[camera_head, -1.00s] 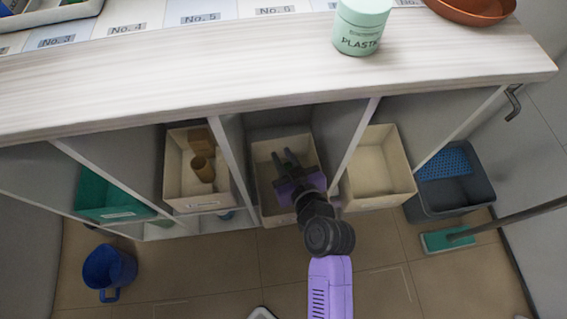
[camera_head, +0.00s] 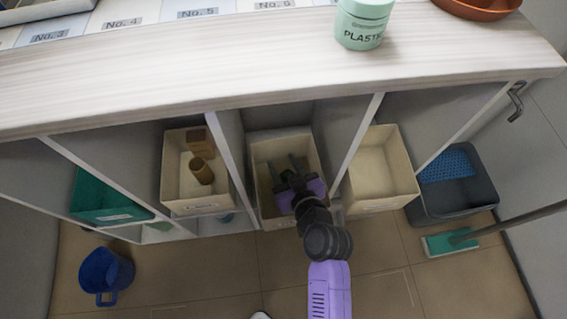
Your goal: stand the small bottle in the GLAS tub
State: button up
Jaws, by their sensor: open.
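My gripper (camera_head: 282,166) is open, with its two dark fingers over the middle cream tub (camera_head: 308,146) in the shelf under the counter. A small dark greenish patch (camera_head: 263,188) shows inside that tub, left of my gripper and partly hidden by it. It may be the small bottle, but I cannot tell whether it stands or lies. Nothing is visible between the fingers. The label on the front of the middle tub is mostly hidden, so I cannot read GLAS on any tub.
The left cream tub (camera_head: 172,178) holds brown items. The right cream tub (camera_head: 384,163) looks empty. A green tub (camera_head: 100,197) and a grey bin (camera_head: 465,193) flank them. Shelf dividers stand on both sides of my gripper. A PLASTIK jar (camera_head: 362,25) stands on the counter.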

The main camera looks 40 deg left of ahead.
jog(key=shift+r, duration=0.15)
jog(key=shift+s+d+r, duration=0.1)
jog(key=shift+d, duration=0.15)
jog(key=p+v, duration=0.2)
jog(key=v, duration=0.9)
jog(key=shift+d, duration=0.2)
jog(key=shift+r, duration=0.15)
